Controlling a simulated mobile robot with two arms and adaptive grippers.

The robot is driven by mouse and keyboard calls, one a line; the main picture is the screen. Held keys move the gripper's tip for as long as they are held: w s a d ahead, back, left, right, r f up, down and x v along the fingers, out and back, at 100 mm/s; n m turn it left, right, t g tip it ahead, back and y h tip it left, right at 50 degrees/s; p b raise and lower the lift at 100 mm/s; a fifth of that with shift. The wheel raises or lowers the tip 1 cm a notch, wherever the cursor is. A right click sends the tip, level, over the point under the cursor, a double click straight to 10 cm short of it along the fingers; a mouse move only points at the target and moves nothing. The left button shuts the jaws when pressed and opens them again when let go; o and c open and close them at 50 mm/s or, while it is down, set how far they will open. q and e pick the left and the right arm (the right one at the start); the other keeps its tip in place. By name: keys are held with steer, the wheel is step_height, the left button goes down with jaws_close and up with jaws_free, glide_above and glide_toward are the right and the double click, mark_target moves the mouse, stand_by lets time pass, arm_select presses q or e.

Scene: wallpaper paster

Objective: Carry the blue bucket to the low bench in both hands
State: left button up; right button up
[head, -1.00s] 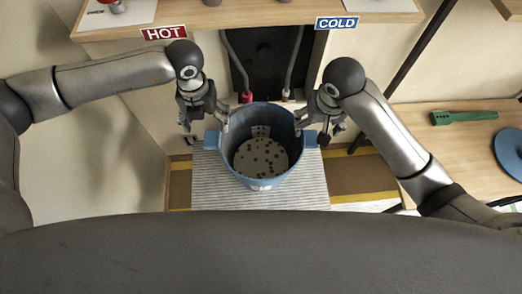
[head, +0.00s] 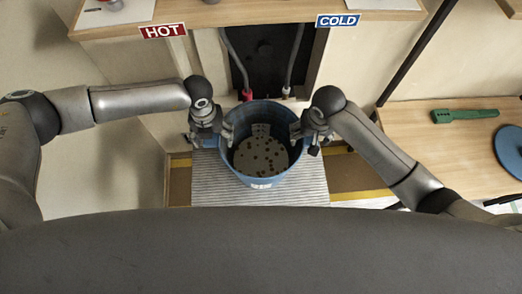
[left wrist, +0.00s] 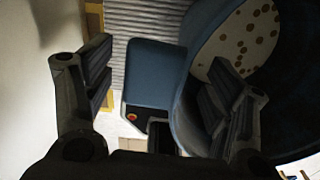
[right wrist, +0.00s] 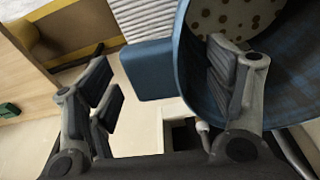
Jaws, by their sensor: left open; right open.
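The blue bucket (head: 236,165) stands upright on a grey ribbed mat, with a speckled bottom inside. My left gripper (head: 214,138) is at its left side and my right gripper (head: 308,137) at its right side. Both are open. In the left wrist view, a blue side tab (left wrist: 153,75) lies between the spread fingers, and one finger overlaps the bucket wall (left wrist: 183,112). In the right wrist view, the other tab (right wrist: 148,70) lies between the fingers, one finger overlapping the bucket. I cannot tell if any finger touches it. A low wooden surface (head: 425,155), possibly the bench, is at right.
The ribbed mat (head: 300,188) is under the bucket. A shelf with HOT (head: 163,31) and COLD (head: 338,20) signs overhangs behind, with two hoses hanging below. A green tool (head: 465,115) and a blue disc (head: 511,150) lie on the wooden surface, whose front left part is bare.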

arm_select(q)
jaws_close()
arm_select(e)
jaws_close()
arm_select(q)
steer(key=shift+w+r, duration=0.1)
arm_select(e)
steer(key=shift+w+r, duration=0.1)
